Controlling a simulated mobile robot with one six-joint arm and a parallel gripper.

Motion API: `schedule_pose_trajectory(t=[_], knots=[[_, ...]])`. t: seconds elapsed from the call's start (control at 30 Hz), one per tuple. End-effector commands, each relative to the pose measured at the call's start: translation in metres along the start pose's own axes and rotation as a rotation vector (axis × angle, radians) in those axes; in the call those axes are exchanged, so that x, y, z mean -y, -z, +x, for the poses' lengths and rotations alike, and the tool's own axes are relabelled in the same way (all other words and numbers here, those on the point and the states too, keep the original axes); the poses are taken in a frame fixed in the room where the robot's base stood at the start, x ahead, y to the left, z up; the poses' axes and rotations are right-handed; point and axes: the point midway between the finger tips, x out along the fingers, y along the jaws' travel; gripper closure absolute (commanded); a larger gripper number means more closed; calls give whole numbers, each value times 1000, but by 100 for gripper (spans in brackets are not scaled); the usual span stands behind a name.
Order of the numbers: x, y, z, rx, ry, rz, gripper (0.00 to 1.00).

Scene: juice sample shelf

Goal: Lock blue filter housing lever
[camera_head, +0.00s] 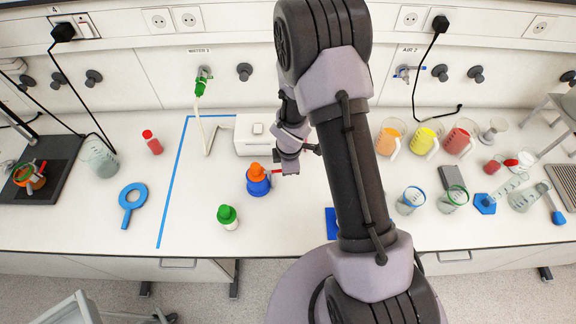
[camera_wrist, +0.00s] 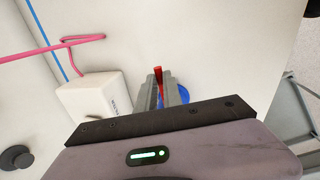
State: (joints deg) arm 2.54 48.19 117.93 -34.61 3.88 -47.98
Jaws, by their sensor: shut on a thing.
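The blue filter housing (camera_head: 259,188) stands on the white bench in the head view, with an orange top (camera_head: 256,172). Its red lever (camera_head: 273,172) sticks out to the right toward my gripper (camera_head: 279,170). In the wrist view the red lever (camera_wrist: 158,75) lies between the two grey fingers of my gripper (camera_wrist: 160,88), which is shut on it. Part of the blue housing (camera_wrist: 184,94) shows just right of the fingers; the rest of it is hidden behind them.
A white box (camera_head: 252,134) stands behind the housing, with a hose to the green tap (camera_head: 202,80). A green-capped bottle (camera_head: 228,217) stands in front, left of the housing. A blue tape line (camera_head: 172,180) and a blue ring tool (camera_head: 132,199) lie farther left. Glassware fills the right.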

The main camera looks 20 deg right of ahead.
Motion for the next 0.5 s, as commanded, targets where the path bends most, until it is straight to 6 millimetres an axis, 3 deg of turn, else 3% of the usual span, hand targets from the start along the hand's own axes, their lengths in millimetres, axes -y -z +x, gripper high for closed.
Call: schedule_pose_trajectory(t=[0.07,0.1,0.2,0.5], knots=[[-1,0,0,-1,-2,-2,100],[-1,0,0,-1,-2,-1,86],[-1,0,0,-1,-2,-1,68],[0,0,-2,0,-1,0,68]])
